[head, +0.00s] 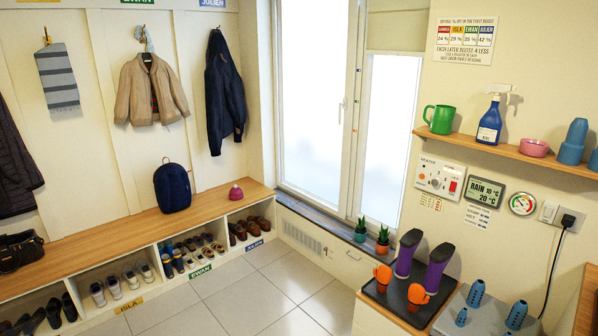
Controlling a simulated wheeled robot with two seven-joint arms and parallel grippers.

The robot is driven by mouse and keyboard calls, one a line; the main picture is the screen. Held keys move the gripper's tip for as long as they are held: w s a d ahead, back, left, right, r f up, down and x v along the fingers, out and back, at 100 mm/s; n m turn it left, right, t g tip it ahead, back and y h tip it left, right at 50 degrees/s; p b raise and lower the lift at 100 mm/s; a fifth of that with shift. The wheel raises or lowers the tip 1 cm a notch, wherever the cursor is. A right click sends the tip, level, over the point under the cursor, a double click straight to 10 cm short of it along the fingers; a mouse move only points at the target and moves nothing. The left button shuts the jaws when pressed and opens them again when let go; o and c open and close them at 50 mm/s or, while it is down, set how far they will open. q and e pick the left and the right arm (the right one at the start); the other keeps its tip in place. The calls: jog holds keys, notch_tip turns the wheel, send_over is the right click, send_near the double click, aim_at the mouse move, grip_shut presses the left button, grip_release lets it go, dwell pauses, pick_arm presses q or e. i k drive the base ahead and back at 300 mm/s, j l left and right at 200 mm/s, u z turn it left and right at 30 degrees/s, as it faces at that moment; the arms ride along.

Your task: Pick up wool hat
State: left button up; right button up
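A small dark pink wool hat (236,191) sits on the wooden bench top (90,233), near its right end. It is upright, with a rounded top and nothing touching it. A dark blue backpack (172,187) stands on the bench to its left, with a clear gap between them. Neither of my grippers shows in the head view.
Cubbies with shoes (113,287) lie under the bench. Coats (151,90) hang above it. Two potted plants (361,229) stand on the window sill. Purple boots (409,253) and orange items (383,275) stand on a dark tray at right. The tiled floor (225,300) is clear.

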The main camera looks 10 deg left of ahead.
aim_at(235, 193)
jog(key=i+j+u, duration=0.3)
jog(key=i, duration=0.65)
jog(key=i+u, duration=0.3)
jog(key=i, duration=2.6)
